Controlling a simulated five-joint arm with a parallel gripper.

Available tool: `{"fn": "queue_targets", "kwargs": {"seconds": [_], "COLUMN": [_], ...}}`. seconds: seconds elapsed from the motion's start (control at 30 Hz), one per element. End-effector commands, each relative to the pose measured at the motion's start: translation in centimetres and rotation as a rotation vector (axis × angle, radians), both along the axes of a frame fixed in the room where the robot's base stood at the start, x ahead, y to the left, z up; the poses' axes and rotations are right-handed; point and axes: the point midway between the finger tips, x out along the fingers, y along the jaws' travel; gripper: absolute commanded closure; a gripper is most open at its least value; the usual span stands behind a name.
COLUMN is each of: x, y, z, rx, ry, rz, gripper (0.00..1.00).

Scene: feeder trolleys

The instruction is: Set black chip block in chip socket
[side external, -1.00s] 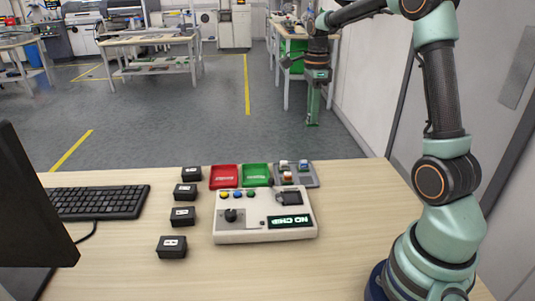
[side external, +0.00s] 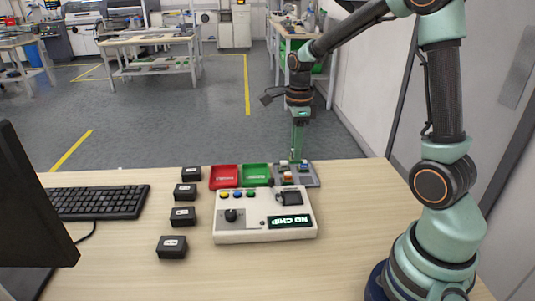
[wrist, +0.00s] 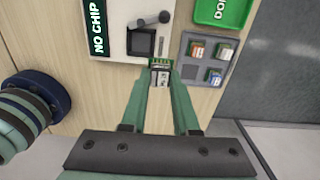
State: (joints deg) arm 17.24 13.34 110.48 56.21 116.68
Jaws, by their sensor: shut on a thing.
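The chip socket (wrist: 141,43) is a dark square recess on the white console (wrist: 112,40), just above and left of the held block in the wrist view. In the side external view my gripper (side external: 296,157) hangs pointing down by the grey tray, behind the white console (side external: 230,215), whose sign reads NO CHIP. The held block is too small to make out there.
The grey tray (wrist: 187,87) right of the socket holds several coloured blocks and an empty slot. A knob (wrist: 164,17) stands by the socket. Red (side external: 224,185) and green (side external: 255,184) trays are behind the console. Black boxes and a keyboard (side external: 100,201) lie left.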

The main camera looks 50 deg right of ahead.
Motion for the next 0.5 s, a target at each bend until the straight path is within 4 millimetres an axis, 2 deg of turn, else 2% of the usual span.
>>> {"fn": "queue_targets", "kwargs": {"seconds": [0.03, 0.1, 0.2, 0.5], "x": [-0.5, -1.1, -1.7, -2.1], "y": [1.2, 2.2, 3.2, 3.7], "z": [-0.7, -1.5, -2.2, -4.1], "rx": [0.001, 0.001, 0.000, 0.001], "ry": [0.002, 0.002, 0.000, 0.004], "rz": [0.000, -0.007, -0.014, -0.020], "gripper": [1.00, 1.00, 1.00, 1.00]}}
